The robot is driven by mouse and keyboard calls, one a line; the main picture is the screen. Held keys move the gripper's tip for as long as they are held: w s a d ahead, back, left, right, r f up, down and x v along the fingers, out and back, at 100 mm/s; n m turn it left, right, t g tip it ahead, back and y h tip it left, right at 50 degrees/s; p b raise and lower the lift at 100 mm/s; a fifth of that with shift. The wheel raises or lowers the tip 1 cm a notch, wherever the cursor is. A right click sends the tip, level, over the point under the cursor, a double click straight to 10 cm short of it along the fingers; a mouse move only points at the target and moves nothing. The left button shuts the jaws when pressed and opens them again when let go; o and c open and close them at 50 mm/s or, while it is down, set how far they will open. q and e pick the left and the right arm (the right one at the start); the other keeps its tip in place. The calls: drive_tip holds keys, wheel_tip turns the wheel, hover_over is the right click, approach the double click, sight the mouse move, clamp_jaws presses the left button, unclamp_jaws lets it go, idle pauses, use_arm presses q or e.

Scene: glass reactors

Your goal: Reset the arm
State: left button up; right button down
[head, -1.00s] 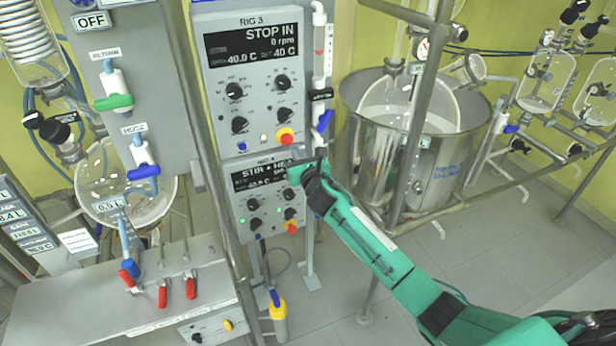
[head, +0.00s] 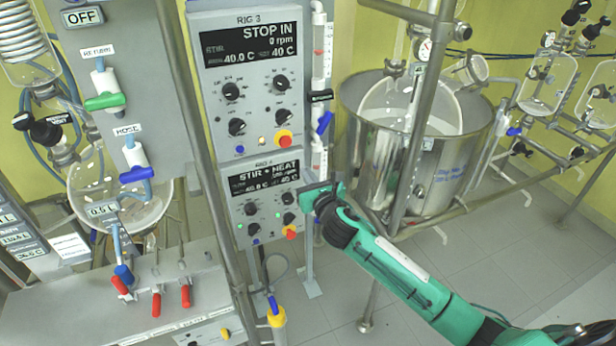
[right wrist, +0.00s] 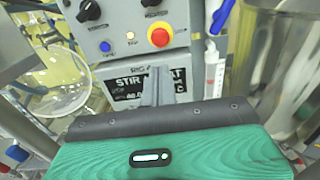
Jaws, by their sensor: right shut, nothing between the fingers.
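My right gripper (head: 306,187) is in front of the right edge of the lower control box, marked STIR + HEAT (head: 262,195). Its green arm comes in from the lower right. In the right wrist view the narrow fingers of the gripper (right wrist: 160,85) are together with nothing between them. They point at the lower box's display (right wrist: 122,90) and hide part of it. Whether they touch the box cannot be told. My left gripper is not in view.
The RIG 3 box (head: 245,85) reads STOP IN above. A steel vessel (head: 440,170) and a grey post (head: 417,120) stand right of my gripper. Glassware and valves (head: 135,160) are at left, above a bench (head: 60,310). The tiled floor (head: 540,250) is open at lower right.

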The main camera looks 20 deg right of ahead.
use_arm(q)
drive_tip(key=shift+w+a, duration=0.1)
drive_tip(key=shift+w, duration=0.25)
use_arm(e)
drive_tip(key=shift+w+f, duration=0.1)
drive_tip(key=shift+f, duration=0.05)
